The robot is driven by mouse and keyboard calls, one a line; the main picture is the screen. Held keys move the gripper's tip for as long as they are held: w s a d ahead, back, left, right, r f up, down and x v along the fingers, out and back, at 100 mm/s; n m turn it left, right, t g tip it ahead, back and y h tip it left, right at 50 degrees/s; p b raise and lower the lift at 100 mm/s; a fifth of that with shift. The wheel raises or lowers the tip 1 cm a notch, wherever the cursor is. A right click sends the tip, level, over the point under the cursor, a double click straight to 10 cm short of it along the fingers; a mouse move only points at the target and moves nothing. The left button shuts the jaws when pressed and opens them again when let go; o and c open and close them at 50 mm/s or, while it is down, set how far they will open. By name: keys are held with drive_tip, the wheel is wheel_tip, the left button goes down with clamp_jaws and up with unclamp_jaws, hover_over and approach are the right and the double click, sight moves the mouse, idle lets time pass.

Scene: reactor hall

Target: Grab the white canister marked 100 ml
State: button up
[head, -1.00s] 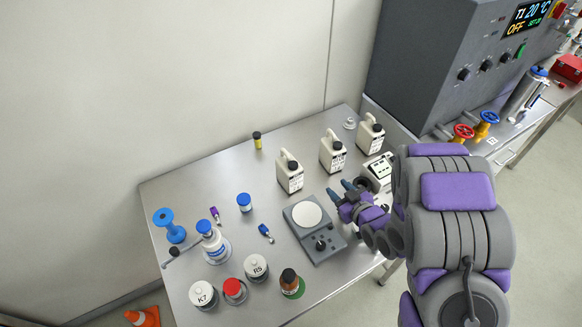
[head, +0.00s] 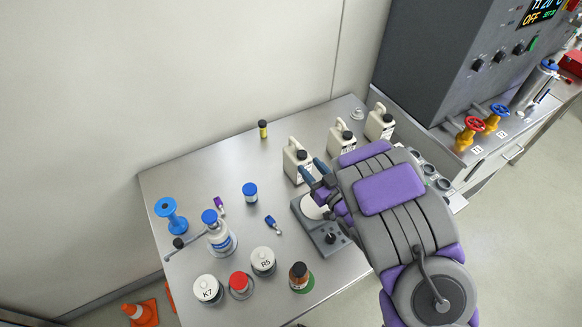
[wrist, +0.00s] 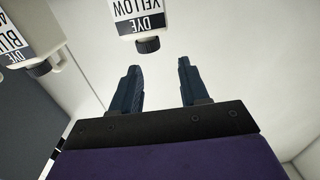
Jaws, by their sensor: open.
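Three white canisters with black caps stand along the back right of the steel table: the left one (head: 291,165), the middle one (head: 336,137) and the right one (head: 374,125). My gripper (head: 312,170) is open and empty, close in front of the left canister. In the wrist view, upside down, a canister labelled DYE YELLOW (wrist: 131,9) is ahead of the open fingers (wrist: 158,64), apart from them. A canister labelled DYE BLUE (wrist: 12,38) is at the upper left, its volume mark partly cut off. I cannot read a 100 ml mark.
A grey scale (head: 325,240) stands below my gripper. Several bottles and jars, including K7 (head: 207,289) and R5 (head: 263,261), crowd the front left. A yellow vial (head: 263,130) stands at the back. A grey cabinet (head: 450,70) rises at the right.

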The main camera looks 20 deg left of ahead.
sight(299, 146)
drive_tip(key=b+x, duration=0.3)
drive_tip(key=x, duration=0.3)
drive_tip(key=shift+w+a+r, duration=0.1)
drive_tip(key=shift+w+r, duration=0.05)
drive_tip(key=shift+w, duration=0.3)
drive_tip(key=shift+w+a+r+b, duration=0.15)
drive_tip(key=shift+w+b, duration=0.3)
drive_tip(key=shift+w, duration=0.6)
drive_tip(key=shift+w+a, duration=0.4)
drive_tip(key=shift+a, duration=0.9)
drive_tip(key=shift+c, duration=1.2)
drive_tip(key=shift+d, duration=0.6)
drive_tip(key=c, duration=0.6)
drive_tip(key=shift+a, duration=0.1)
